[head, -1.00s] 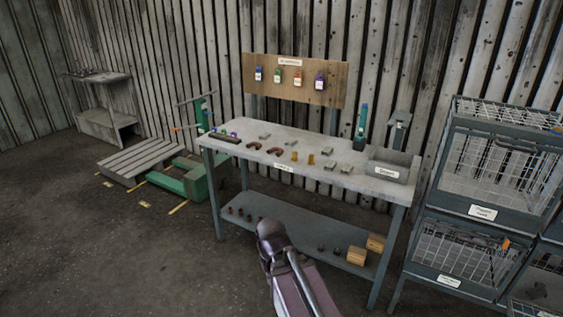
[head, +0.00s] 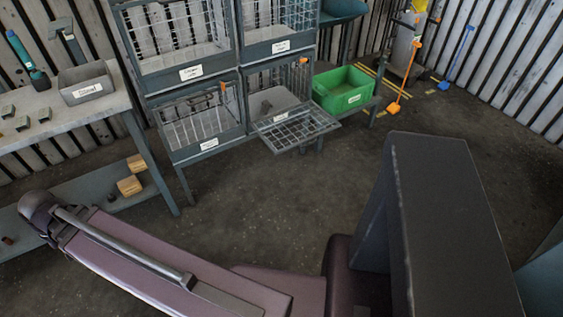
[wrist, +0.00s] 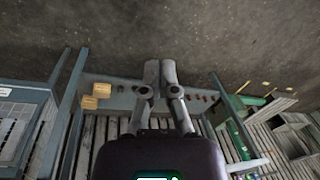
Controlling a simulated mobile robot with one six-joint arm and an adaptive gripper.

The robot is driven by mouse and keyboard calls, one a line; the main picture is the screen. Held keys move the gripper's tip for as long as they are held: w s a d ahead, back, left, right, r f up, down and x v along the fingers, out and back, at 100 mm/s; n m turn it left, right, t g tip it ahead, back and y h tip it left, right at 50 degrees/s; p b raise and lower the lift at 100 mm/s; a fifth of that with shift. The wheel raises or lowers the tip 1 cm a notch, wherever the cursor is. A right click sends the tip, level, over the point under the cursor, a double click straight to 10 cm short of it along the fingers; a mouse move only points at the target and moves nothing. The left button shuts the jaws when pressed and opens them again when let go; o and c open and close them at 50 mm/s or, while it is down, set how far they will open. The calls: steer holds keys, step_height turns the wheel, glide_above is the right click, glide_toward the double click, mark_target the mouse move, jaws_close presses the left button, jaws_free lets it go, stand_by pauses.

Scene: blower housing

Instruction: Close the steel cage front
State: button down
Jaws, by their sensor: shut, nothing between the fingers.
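The steel cages (head: 205,140) stand in a stacked rack right of the workbench in the head view. The lower right cage (head: 275,98) has its mesh front (head: 298,126) folded down and outward, open, with an orange latch near its top right corner. The lower left cage front looks upright with an orange latch on it. My gripper (wrist: 160,72) shows in the wrist view, shut and empty, over the floor by the bench and far from the open front. In the head view my arm extends to the left, and the gripper itself is not seen there.
A green bin (head: 344,90) stands right of the open front. The workbench (head: 60,115) with a grey tray (head: 87,85) is at left, with wooden blocks (head: 130,185) on its lower shelf. An orange-bladed tool (head: 398,95) leans farther back. The floor before the cages is clear.

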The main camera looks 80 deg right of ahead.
steer(key=s+d+f+m+t+b, duration=0.1)
steer(key=d+f+m+t+b, duration=0.1)
steer(key=d+f+m+b, duration=0.65)
steer(key=s+d+f+m+t+b, duration=0.15)
steer(key=d+f+b, duration=0.3)
steer(key=d, duration=0.85)
steer(key=s+d+f+m+t+b, duration=0.1)
steer(key=d+f+m+t+b, duration=0.1)
steer(key=d+f+m+b, duration=0.65)
steer(key=s+d+f+m+t+h+b, duration=0.1)
steer(key=s+d+m+t+h+b, duration=0.3)
steer(key=d, duration=1)
steer(key=s+d+f+m+h+b, duration=0.1)
steer(key=s+d+f+m+b, duration=0.3)
steer(key=s+d+b, duration=0.35)
steer(key=s+d+f+m+h+b, duration=0.1)
steer(key=s+d+f+m+b, duration=0.35)
steer(key=s+d, duration=0.55)
steer(key=s+d+f+m+h+b, duration=0.2)
steer(key=s+m+b, duration=0.1)
steer(key=s, duration=0.5)
steer(key=s+d+f+m+g+h+b, duration=0.1)
steer(key=s+d+m+b, duration=0.2)
steer(key=s, duration=0.5)
steer(key=s+d+f+m+h+b, duration=0.2)
steer(key=s+d+m+b, duration=0.1)
steer(key=s, duration=0.5)
steer(key=shift+s+d+f+m+h+b, duration=0.25)
steer(key=shift+s+f+m+h+b, duration=0.05)
steer(key=shift+f, duration=0.05)
